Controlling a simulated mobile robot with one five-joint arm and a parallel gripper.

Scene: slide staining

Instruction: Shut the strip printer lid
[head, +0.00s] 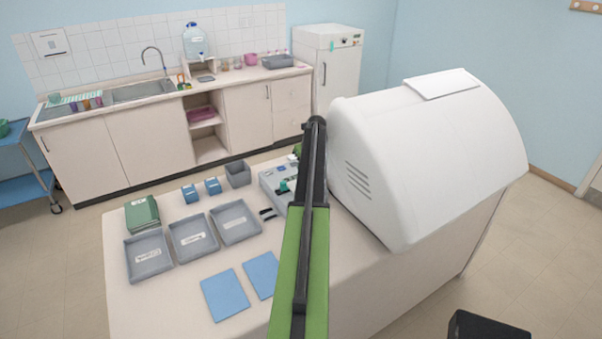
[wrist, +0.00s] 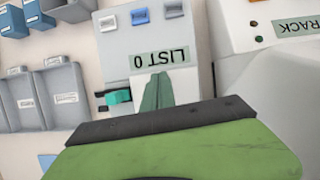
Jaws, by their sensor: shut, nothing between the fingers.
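The light grey machine labelled "LIST 0" (wrist: 178,75), which I take to be the strip printer, stands on the table. It also shows in the head view (head: 268,178), partly hidden behind my arm. It has a row of small blue and grey keys and a teal part (wrist: 119,97) on its side. I cannot make out its lid or how far open it is. My gripper (wrist: 157,83) is shut and empty, its dark green fingers over the label end of the machine. I cannot tell whether they touch it.
A large white hooded machine (head: 420,150) stands close on the right. Left of the printer are grey trays (head: 235,222), small blue boxes (head: 212,186), a grey bin (head: 238,173) and a green box (head: 141,213). Blue mats (head: 225,295) lie at the front.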

